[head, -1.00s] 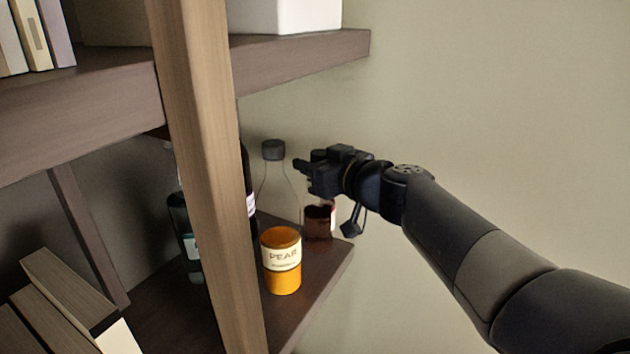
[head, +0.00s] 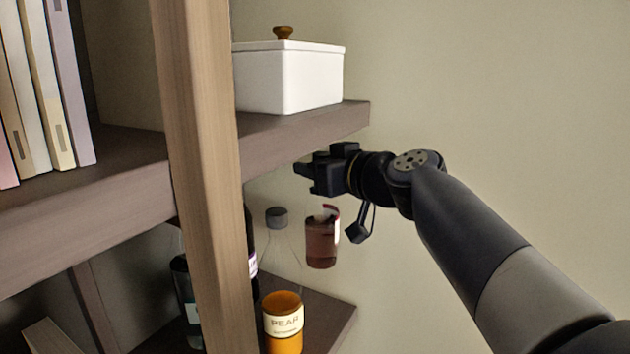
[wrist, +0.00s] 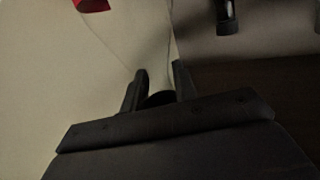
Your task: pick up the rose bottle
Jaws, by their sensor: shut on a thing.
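The rose bottle (head: 321,242) is clear glass with dark pink liquid and a red-edged, pale label. It hangs nearly upright in the air above the outer end of the lower shelf, under my gripper (head: 308,174). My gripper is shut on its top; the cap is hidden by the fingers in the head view. In the wrist view the fingers (wrist: 158,88) close around the bottle's dark cap (wrist: 158,99). The clear glass (wrist: 135,35) widens away from them, with a bit of red label at the top edge.
The pear bottle (head: 283,314), with orange liquid and a grey cap, stands on the lower shelf (head: 325,322) just left. Dark bottles (head: 186,300) stand behind the post (head: 205,180). The upper shelf (head: 300,130), carrying a white box (head: 288,80), is close above my gripper. The right is open.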

